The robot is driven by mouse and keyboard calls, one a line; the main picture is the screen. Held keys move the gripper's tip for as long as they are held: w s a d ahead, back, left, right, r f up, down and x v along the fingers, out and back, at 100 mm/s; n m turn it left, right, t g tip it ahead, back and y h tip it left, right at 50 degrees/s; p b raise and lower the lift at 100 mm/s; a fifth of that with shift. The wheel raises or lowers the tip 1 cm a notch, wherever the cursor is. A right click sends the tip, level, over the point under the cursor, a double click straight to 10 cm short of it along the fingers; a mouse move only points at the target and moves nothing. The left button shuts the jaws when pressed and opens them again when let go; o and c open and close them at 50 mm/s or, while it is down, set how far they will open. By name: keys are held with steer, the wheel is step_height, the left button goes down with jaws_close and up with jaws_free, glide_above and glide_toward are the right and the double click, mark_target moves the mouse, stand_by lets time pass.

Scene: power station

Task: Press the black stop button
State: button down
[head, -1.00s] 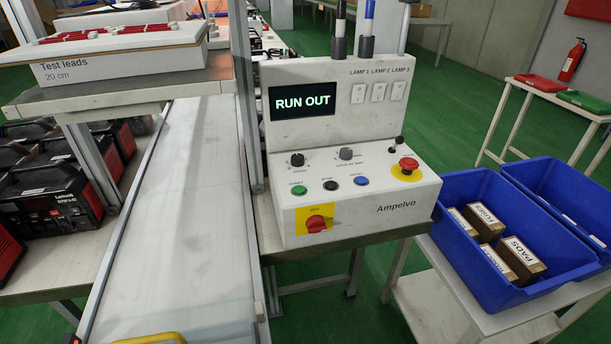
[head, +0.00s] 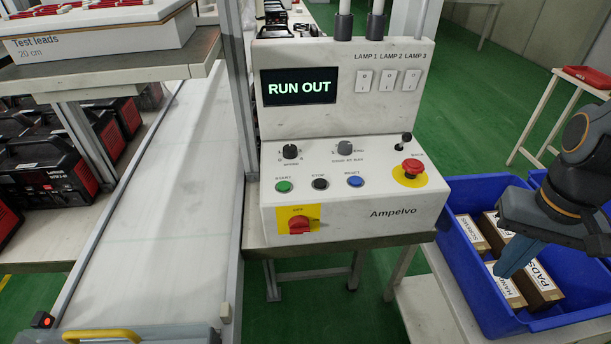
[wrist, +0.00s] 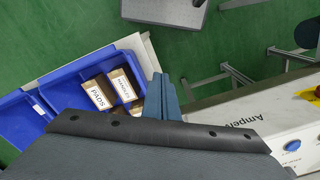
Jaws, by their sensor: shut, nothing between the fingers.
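The black stop button (head: 320,184) sits on the white control box's sloped panel, between the green start button (head: 284,186) and the blue reset button (head: 355,181). My gripper (head: 508,268) is at the right in the head view, right of the control box and over the blue bin. It is shut and empty, pointing down. In the wrist view my gripper (wrist: 161,97) shows with its fingers together, between the bin and the box. The blue button (wrist: 292,145) shows at the right there; the black button is not seen in that view.
The panel also has a red emergency button (head: 413,168), two knobs, a small lever (head: 405,140) and a red rotary switch (head: 299,224). The screen (head: 299,87) reads RUN OUT. The blue bin (head: 470,276) holds several boxes. A conveyor (head: 150,220) runs on the left.

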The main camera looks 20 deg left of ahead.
steer(key=shift+d, duration=0.15)
steer(key=w+a+r+m+t+h+p, duration=0.1)
steer(key=a+r+m+p, duration=0.4)
steer(key=a+m, duration=0.5)
steer(key=w+a+r+m+t+h+p, duration=0.1)
steer(key=a+r+m+t+p, duration=0.3)
steer(key=a+m, duration=0.6)
steer(key=w+a+r+m+t+h+p, duration=0.1)
steer(key=a+r+m+p, duration=0.4)
steer(key=a+m, duration=0.5)
steer(key=w+a+t+p, duration=0.1)
steer(key=a+t, duration=0.1)
steer(key=a, duration=0.4)
steer(key=shift+w+a+r+m, duration=0.3)
steer(key=shift+a+m, duration=0.1)
